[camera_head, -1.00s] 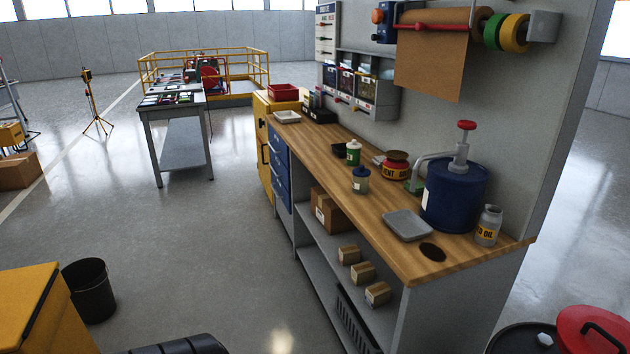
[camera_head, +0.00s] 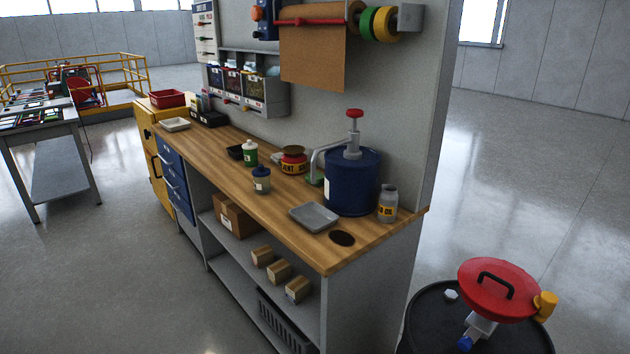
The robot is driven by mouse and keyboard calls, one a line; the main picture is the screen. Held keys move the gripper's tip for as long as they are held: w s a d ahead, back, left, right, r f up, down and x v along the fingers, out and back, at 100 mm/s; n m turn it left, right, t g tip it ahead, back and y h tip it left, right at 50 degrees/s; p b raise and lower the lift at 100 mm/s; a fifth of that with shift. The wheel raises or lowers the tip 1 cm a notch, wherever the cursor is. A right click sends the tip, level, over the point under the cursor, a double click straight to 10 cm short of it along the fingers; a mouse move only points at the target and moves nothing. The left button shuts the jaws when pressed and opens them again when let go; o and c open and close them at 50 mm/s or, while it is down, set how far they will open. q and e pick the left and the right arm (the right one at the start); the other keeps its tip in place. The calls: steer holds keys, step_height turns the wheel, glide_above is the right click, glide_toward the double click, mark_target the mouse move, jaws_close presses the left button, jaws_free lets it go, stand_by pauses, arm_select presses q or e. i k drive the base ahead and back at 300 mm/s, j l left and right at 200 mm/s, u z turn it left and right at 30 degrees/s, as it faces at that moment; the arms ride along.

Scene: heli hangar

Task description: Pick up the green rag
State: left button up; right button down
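I cannot clearly make out a green rag. A small green patch (camera_head: 315,179) shows on the wooden workbench (camera_head: 222,165), left of the blue drum (camera_head: 352,183) and below its pump spout. The spout partly covers it, and it is too small to tell whether it is cloth. A green bottle with a white cap (camera_head: 250,154) stands further left on the bench. Neither of my grippers is in view.
A grey tray (camera_head: 314,217) and a grey oil can (camera_head: 388,205) stand near the bench's front end. A black barrel (camera_head: 425,318) with a red lid-like part (camera_head: 498,282) stands at lower right.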

mark_target(320, 177)
steer(key=i+j+z, duration=0.1)
steer(key=i+j, duration=0.15)
steer(key=i+j+z, duration=0.1)
steer(key=j, duration=0.35)
steer(key=i+j+z, duration=0.1)
steer(key=i+j, duration=0.2)
steer(key=i+j+z, duration=0.1)
steer(key=j, duration=0.35)
steer(key=i+j, duration=0.25)
steer(key=j, duration=0.15)
steer(key=i+j+z, duration=0.15)
steer(key=j, duration=0.25)
steer(key=i+j+z, duration=0.1)
steer(key=j, duration=0.35)
steer(key=i+j+z, duration=0.1)
steer(key=j, duration=0.35)
steer(key=i, duration=0.1)
